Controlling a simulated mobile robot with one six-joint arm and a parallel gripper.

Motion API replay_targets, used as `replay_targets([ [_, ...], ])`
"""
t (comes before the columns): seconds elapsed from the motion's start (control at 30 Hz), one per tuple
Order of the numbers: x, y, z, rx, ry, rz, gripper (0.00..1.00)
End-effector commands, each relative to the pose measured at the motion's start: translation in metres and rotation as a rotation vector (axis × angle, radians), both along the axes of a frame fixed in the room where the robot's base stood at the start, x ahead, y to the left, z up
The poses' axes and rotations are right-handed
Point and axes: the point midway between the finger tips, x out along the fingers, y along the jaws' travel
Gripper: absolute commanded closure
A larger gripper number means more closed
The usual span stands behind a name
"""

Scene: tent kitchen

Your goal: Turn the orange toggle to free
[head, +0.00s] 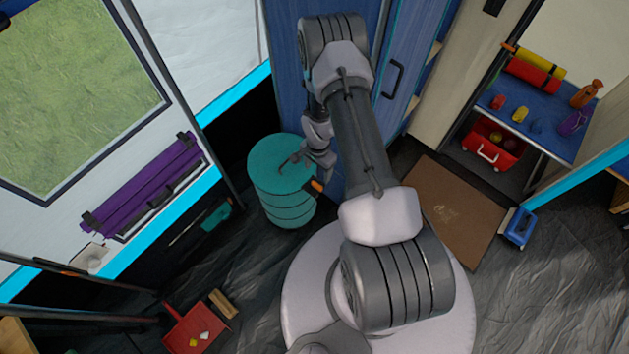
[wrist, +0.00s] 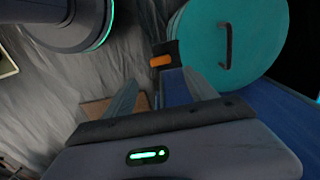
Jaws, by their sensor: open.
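The orange toggle (head: 316,186) shows as a small orange block with a dark part, beside the teal drum and the blue cabinet in the head view. In the wrist view the toggle (wrist: 161,61) is just beyond my fingertips, roughly between them. My gripper (head: 301,160) is open and empty, in front of the drum's lid in the head view; its two fingers also show in the wrist view (wrist: 161,78). I see no contact with the toggle. Its exact mount and setting cannot be read.
The teal drum (head: 279,203) with a dark lid handle (wrist: 226,46) stands close beside the toggle. The blue cabinet (head: 284,75) is behind my arm. A brown mat (head: 455,205) lies on the floor to the right. A red dustpan-like tray (head: 195,327) lies at lower left.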

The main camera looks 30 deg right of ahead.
Motion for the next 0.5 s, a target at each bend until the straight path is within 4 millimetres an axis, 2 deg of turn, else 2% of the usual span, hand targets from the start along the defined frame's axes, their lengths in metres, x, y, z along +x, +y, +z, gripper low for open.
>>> replay_targets([
  [0.03, -0.001, 0.000, -0.022, 0.000, 0.002, 0.000, 0.35],
  [0.2, 0.000, 0.000, -0.070, 0.001, 0.001, 0.001, 0.35],
  [0.33, 0.000, 0.000, -0.094, 0.000, 0.000, 0.001, 0.35],
  [0.5, 0.000, 0.000, -0.106, 0.000, 0.000, 0.001, 0.35],
])
